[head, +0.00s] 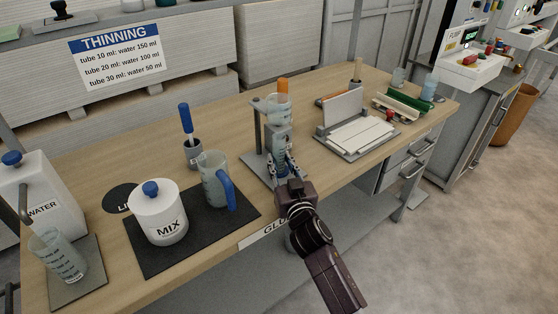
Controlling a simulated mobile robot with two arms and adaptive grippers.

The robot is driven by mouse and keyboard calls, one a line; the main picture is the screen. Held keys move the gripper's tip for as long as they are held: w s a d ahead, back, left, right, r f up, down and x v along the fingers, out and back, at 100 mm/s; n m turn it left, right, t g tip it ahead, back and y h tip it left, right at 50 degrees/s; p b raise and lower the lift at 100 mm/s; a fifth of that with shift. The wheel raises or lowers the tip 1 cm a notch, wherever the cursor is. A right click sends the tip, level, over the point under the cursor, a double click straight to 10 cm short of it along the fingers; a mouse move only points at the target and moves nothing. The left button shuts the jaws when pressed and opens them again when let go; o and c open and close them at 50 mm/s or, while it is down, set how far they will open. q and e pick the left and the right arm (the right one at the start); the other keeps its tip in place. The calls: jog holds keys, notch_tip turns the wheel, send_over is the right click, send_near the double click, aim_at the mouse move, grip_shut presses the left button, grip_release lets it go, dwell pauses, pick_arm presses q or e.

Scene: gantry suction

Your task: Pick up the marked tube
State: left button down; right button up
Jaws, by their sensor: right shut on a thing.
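The marked tube (279,104) stands upright in a grey stand (257,170) at the middle of the workbench. It looks clear, with something orange showing at its top and dark or blue markings lower down. My right gripper (283,163) reaches in from the front edge, its fingers shut on the lower part of the tube. The fingers and the stand partly hide the tube's lower end, and I cannot tell whether it touches the base. My left gripper is not in view.
On the dark mat stand a white MIX pot (159,222) and a clear jug (214,183) with a blue handle. A WATER container (42,196) and a beaker (57,258) are at left.

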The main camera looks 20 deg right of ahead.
grip_shut()
